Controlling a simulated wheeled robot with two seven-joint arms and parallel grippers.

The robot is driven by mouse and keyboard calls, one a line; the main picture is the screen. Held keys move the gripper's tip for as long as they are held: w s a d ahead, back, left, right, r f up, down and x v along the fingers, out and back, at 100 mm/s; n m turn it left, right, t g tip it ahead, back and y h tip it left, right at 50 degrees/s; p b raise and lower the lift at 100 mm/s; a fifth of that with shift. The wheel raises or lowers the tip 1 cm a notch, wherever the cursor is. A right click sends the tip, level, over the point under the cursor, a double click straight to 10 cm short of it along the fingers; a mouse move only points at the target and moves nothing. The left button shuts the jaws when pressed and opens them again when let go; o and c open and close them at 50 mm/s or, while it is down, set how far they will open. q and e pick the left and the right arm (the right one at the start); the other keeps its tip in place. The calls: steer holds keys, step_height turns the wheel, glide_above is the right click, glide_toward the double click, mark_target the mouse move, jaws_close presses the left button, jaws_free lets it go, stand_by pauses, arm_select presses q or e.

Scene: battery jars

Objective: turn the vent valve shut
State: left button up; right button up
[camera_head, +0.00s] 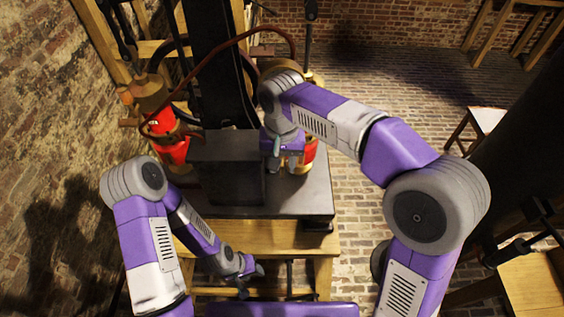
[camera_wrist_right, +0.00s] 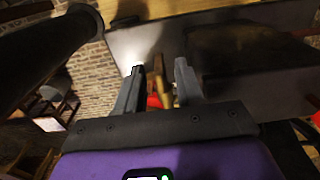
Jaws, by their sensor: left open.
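Two red jars with brass-coloured fittings stand on the dark-topped bench (camera_head: 290,203), one at the left (camera_head: 174,152) and one at the right (camera_head: 309,156). My right gripper (camera_head: 287,168) is at the right jar and hides part of it. In the right wrist view its two fingers (camera_wrist_right: 160,68) are apart. A narrow brass-coloured piece (camera_wrist_right: 164,80) shows in the gap, with red (camera_wrist_right: 153,101) beside it. I cannot tell whether this piece is the vent valve; no valve handle is clear in the head view. My left gripper (camera_head: 252,281) is open and empty, low in front of the bench.
A dark box (camera_head: 232,168) stands on the bench between the jars, close to my right gripper. A brown-red hose (camera_head: 225,46) arches above it. A brick wall (camera_head: 40,130) is at the left. A white-topped stool (camera_head: 487,119) stands at the right on open brick floor.

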steer(key=shift+w+f, duration=0.1)
jaws_close()
steer(key=shift+d+y, duration=0.1)
steer(key=shift+y, duration=0.2)
steer(key=shift+d+f+y+b, duration=0.45)
steer(key=shift+y+b, duration=2.5)
steer(key=shift+b, duration=1)
steer(key=shift+d+f+y+b, duration=0.35)
steer(key=shift+y+b, duration=2.55)
steer(key=shift+b, duration=1.1)
steer(key=shift+d+f+y+b, duration=0.35)
steer(key=shift+f+y+b, duration=0.15)
steer(key=shift+y+b, duration=2.95)
steer(key=shift+h+b, duration=0.5)
